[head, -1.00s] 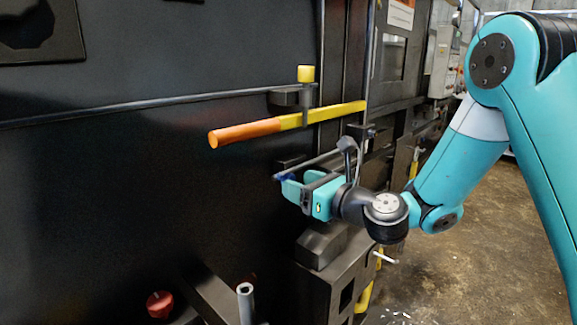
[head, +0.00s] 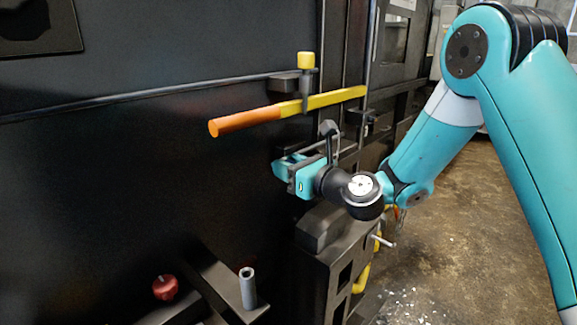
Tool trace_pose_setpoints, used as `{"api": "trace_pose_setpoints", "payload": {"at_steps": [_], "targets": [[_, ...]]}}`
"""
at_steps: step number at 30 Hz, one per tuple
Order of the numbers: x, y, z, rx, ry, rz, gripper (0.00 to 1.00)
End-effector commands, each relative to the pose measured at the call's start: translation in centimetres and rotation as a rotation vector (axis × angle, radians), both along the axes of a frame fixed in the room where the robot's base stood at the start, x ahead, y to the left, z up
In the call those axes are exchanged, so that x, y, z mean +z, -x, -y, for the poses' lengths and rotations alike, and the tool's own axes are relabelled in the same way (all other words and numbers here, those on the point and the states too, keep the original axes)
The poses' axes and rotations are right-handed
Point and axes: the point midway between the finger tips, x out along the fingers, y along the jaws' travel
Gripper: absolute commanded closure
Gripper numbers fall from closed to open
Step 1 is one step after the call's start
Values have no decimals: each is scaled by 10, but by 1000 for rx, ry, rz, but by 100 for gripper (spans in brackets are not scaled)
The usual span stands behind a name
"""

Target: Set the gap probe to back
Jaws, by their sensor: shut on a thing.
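My gripper (head: 283,169) is at the dark machine front, below the orange and yellow bar. Its teal fingers are shut on a small part with a blue end (head: 289,157), which I take to be the gap probe. The fingers hide most of this part, so its exact setting cannot be read. A thin grey rod (head: 308,148) runs just above the fingers toward a dark upright piece beside my wrist.
The orange and yellow bar (head: 285,111) with a yellow-capped pin (head: 306,60) juts out above my gripper. A dark block (head: 322,228) lies below my wrist. A red knob (head: 165,287) and grey post (head: 247,288) are lower left. Floor at right is open.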

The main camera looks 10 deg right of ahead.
Motion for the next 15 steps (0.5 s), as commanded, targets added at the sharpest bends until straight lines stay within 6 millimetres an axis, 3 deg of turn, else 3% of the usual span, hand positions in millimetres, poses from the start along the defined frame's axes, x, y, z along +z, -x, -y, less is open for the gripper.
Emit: {"api": "trace_pose_setpoints", "payload": {"at_steps": [9, 15], "targets": [[2, 33, -45, 5, -1, -2, 100], [0, 39, -53, 4, -1, -2, 100]]}}
